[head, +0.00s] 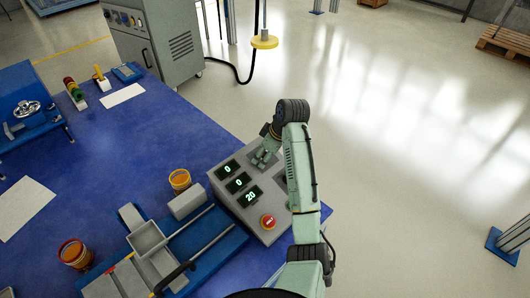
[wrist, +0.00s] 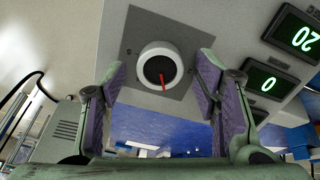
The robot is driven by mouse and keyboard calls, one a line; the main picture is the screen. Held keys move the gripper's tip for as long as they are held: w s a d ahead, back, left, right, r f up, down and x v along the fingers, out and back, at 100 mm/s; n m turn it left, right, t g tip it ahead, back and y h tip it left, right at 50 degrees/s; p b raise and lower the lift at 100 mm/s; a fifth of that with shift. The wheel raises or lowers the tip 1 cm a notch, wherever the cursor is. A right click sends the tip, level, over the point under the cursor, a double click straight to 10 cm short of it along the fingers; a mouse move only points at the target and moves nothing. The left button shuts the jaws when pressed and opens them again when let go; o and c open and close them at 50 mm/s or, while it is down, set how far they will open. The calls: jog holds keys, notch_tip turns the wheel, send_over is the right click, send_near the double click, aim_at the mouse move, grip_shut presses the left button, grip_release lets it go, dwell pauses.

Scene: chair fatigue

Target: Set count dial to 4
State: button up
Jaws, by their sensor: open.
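The dial (wrist: 157,65) is a round white knob with a dark centre and a red pointer, set on a grey square plate of the control box. In the wrist view the pointer aims toward the picture's bottom, slightly right. In the head view my gripper (head: 264,158) is over the far end of the grey control box (head: 233,205), and the dial is not clearly visible there.
The box carries green displays reading 0 (head: 227,169), 0 (head: 238,182) and 20 (head: 250,196), and a red button (head: 267,222). An orange cup (head: 180,180) and a blue-and-grey fixture (head: 150,238) stand left of it on the blue table (head: 120,150).

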jog(key=shift+f, duration=0.15)
jog(key=shift+c, duration=0.3)
jog(key=c, duration=1.1)
